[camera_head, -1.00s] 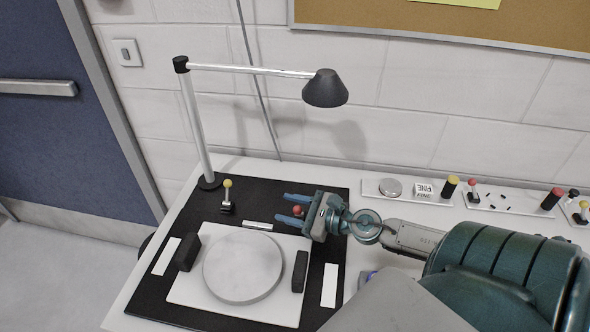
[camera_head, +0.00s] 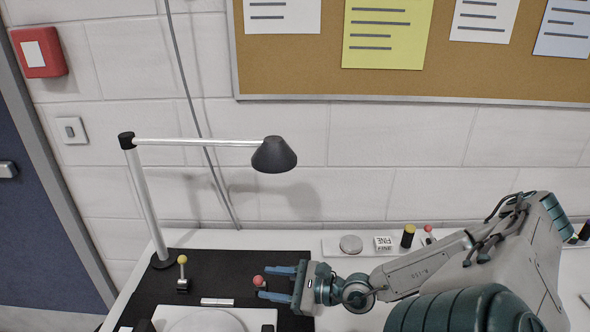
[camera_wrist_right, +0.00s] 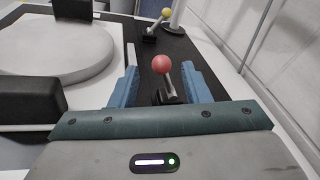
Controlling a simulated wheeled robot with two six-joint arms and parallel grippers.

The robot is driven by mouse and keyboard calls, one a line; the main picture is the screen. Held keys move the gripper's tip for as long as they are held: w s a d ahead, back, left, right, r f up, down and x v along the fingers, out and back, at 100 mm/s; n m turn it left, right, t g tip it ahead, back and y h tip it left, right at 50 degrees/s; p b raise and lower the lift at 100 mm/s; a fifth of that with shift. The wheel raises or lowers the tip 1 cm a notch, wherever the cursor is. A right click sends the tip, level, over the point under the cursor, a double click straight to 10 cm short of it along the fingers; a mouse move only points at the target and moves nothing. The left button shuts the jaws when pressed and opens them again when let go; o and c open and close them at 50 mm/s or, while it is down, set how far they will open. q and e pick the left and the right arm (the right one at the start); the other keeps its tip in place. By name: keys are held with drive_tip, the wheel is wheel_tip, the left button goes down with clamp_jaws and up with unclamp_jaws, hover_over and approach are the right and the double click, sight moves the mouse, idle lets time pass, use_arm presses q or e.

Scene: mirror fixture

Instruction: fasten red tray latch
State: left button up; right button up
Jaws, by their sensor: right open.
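The red ball knob (camera_head: 258,281) of the red latch stands on a short lever; in the right wrist view the knob (camera_wrist_right: 163,65) tops a grey stem, tilted towards the upper left, on a dark base (camera_wrist_right: 168,97). My right gripper (camera_head: 264,283) is open, with its blue fingers on either side of the latch and the knob near the fingertips. In the right wrist view the gripper (camera_wrist_right: 159,75) shows gaps beside the knob and no clear contact. The white tray (camera_head: 258,318) with a round disc (camera_head: 205,322) lies in front, cut off below. My left gripper is out of view.
A yellow-knobbed lever (camera_head: 182,260) stands to the left on the black mat (camera_head: 220,268). A lamp (camera_head: 274,155) overhangs the mat from its post. A small panel with a grey disc (camera_head: 350,244) and a black-and-yellow peg (camera_head: 408,236) lies along the wall.

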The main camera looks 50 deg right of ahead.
drive_tip(key=p+v, duration=0.2)
drive_tip(key=v, duration=0.1)
drive_tip(key=shift+s+d+r, duration=0.1)
drive_tip(key=shift+s+r, duration=0.05)
drive_tip(key=shift+r, duration=0.05)
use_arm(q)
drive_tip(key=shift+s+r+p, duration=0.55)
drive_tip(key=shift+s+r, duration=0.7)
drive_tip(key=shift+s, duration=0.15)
use_arm(e)
drive_tip(key=shift+v, duration=0.75)
drive_tip(key=shift+f, duration=0.15)
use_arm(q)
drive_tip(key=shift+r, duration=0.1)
